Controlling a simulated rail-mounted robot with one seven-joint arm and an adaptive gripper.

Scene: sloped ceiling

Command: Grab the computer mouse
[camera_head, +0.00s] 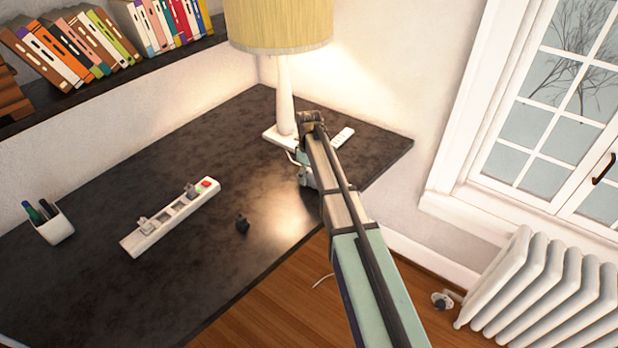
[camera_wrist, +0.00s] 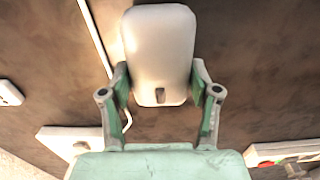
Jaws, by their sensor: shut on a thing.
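The computer mouse (camera_wrist: 160,50) is white and rounded, with a small dark slot near its lower end in the wrist view. My gripper (camera_wrist: 160,92) is shut on it, with one green-padded finger at each side of its lower part. In the head view my gripper (camera_head: 306,172) is beside the lamp base near the back right of the dark desk, and my own arm hides most of the mouse there. Whether the mouse touches the desk or is held above it cannot be told.
The lamp (camera_head: 285,95) stands close beside my gripper, and a white remote (camera_head: 343,138) lies behind it. A radiator (camera_head: 540,290) stands right.

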